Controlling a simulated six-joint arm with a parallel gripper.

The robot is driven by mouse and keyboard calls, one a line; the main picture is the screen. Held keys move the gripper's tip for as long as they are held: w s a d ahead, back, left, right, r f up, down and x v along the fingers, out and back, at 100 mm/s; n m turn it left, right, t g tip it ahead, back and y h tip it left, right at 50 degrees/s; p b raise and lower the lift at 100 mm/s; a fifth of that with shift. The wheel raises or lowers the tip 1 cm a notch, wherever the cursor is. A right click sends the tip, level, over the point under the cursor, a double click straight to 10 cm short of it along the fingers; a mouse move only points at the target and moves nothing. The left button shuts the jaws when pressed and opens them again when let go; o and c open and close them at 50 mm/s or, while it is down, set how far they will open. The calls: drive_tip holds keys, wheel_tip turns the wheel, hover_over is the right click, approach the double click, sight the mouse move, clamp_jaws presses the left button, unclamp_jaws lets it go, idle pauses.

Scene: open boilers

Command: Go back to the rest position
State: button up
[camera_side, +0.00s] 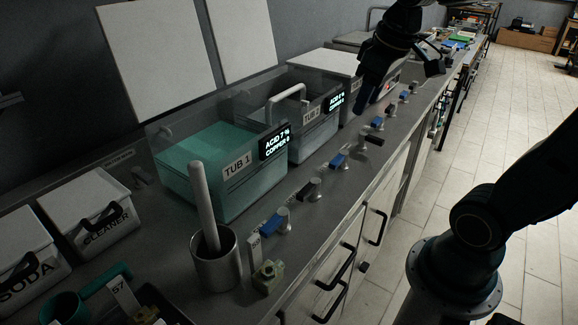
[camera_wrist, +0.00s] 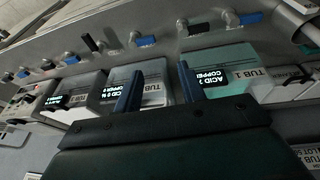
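My gripper (camera_side: 366,100) hangs at the upper middle of the side view, above the far tubs and the counter edge, with its fingers pointing down. In the wrist view my gripper (camera_wrist: 160,86) shows two blue fingers set well apart, with nothing held between them. Tub 1 (camera_side: 236,182) is a clear tub of green liquid with a display reading acid 7 and copper. Tub 2 (camera_side: 318,137) stands behind it with a white handle inside. Tub 1 also shows at the right of the wrist view (camera_wrist: 232,62).
Several blue and black valve handles (camera_side: 338,160) line the counter's front. A metal cup (camera_side: 217,262) with a leaning rod stands near front. Lidded cleaner (camera_side: 98,208) and soda (camera_side: 27,255) boxes stand at left. The floor (camera_side: 510,130) at right is clear.

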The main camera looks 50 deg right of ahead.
drive_tip(key=s+a+f+t+y, duration=0.1)
drive_tip(key=s+a+f+t, duration=0.1)
drive_tip(key=s+a, duration=0.5)
drive_tip(key=shift+s+a+f, duration=0.15)
drive_tip(key=shift+s+a, duration=0.1)
drive_tip(key=shift+a, duration=0.25)
idle(5.9)
